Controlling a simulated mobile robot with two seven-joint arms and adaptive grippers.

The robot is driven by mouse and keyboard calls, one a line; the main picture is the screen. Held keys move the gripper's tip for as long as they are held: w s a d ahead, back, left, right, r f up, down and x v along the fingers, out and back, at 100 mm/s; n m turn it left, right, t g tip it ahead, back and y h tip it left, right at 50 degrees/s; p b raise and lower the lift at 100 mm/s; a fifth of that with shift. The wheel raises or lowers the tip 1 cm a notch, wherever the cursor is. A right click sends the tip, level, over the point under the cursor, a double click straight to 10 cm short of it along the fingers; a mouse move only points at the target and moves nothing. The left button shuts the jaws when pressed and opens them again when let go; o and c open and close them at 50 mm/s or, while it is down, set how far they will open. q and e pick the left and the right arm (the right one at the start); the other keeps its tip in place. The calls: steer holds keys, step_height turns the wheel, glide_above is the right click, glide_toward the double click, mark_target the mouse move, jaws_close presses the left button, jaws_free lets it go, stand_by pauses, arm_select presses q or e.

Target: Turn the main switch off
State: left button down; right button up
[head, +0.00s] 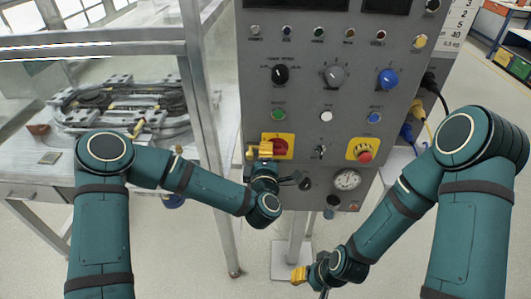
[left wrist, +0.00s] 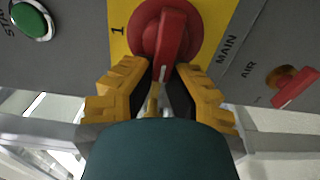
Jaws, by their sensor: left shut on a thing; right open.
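The red main switch (head: 281,147) is a rotary knob on a yellow plate, low on the left side of the grey control panel (head: 303,105). In the left wrist view the knob (left wrist: 150,25) shows close up, with its handle pointing down toward my fingers and "1" and "MAIN" printed beside it. My left gripper (head: 262,152) is at the switch, and its yellow fingers (left wrist: 165,75) are shut on the handle from both sides. My right gripper (head: 302,273) is open and low in front of the panel, apart from it; its fingertips show only small.
A red emergency button (head: 365,156) on a yellow plate is right of the switch. A green button (head: 278,114) is above it, and a gauge (head: 347,180) lies below right. A metal frame post (head: 205,120) and a bench with a ring track (head: 125,105) stand left.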

arm_select(q)
steer(key=shift+d+r, duration=0.1)
steer(key=shift+d, duration=0.25)
steer(key=c, duration=1.1)
jaws_free()
steer(key=shift+o, duration=0.8)
steer(key=shift+w+d, duration=0.2)
steer(key=shift+d, duration=0.05)
steer(key=shift+s+a, duration=0.1)
steer(key=shift+a, duration=0.15)
steer(key=s, duration=1.2)
